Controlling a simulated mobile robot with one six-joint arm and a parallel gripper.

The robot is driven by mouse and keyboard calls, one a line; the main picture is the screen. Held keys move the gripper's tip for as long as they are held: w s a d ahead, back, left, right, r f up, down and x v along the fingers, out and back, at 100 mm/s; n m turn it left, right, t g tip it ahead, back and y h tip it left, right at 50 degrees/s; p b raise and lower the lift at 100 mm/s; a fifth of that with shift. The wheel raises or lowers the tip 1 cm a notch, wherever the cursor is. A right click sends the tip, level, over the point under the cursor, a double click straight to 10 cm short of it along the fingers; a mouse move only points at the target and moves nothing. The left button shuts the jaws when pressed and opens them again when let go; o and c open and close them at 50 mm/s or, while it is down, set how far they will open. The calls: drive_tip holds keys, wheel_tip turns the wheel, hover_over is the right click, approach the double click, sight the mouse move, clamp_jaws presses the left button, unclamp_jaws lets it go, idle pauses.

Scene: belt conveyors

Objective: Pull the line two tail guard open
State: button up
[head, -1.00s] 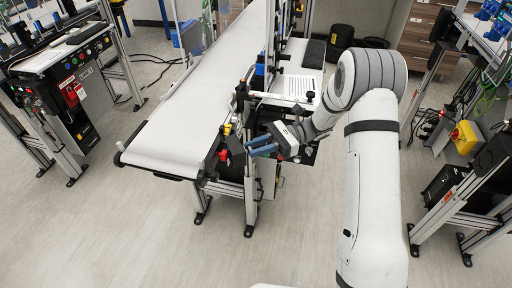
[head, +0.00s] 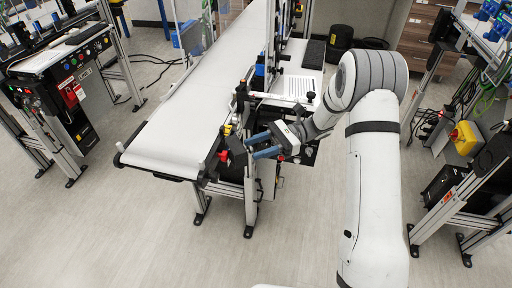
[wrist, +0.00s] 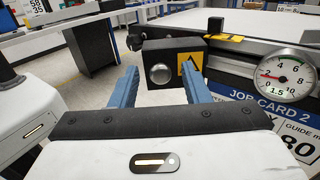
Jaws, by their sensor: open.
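The tail guard appears in the wrist view as a dark plate (wrist: 165,58) with a round silver knob (wrist: 159,74) and a yellow warning triangle, at the end of the conveyor. In the head view the dark guard (head: 237,147) is at the near right corner of the white belt, partly hard to make out. My gripper (head: 251,148) is just to its right, with its blue fingers pointing at it. In the wrist view my gripper (wrist: 160,74) is open and empty, with the knob framed between the fingertips. I see no contact with the knob.
A round gauge (wrist: 285,74) and a job card marked 2 (wrist: 262,98) are right of the guard. The white conveyor belt (head: 178,118) extends away to the back. Other line equipment stands at far left and right; the floor in front (head: 130,230) is clear.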

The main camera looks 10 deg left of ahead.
drive_tip(key=b+v, duration=0.1)
drive_tip(key=v, duration=0.6)
